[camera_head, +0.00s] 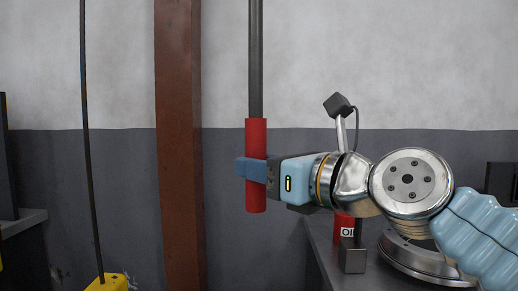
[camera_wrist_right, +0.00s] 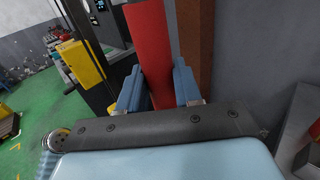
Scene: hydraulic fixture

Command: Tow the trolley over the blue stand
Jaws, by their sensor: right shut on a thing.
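A red grip (camera_head: 256,135) hangs upright at the lower end of a dark vertical rod (camera_head: 256,60) in the head view. My right gripper (camera_head: 250,170) comes in from the right and is shut around the middle of this grip. In the right wrist view, the red grip (camera_wrist_right: 148,40) stands between the two blue fingers of my right gripper (camera_wrist_right: 158,88). The trolley and the blue stand cannot be made out in either view; the rod's top is out of frame. My left gripper is not in view.
A rusty brown column (camera_head: 180,150) stands left of the rod. A black cable (camera_head: 88,140) runs down to a yellow box (camera_head: 108,283) at lower left. A dark bench with a red can marked "OI" (camera_head: 344,225) lies below my right arm. Green floor (camera_wrist_right: 35,130) shows in the wrist view.

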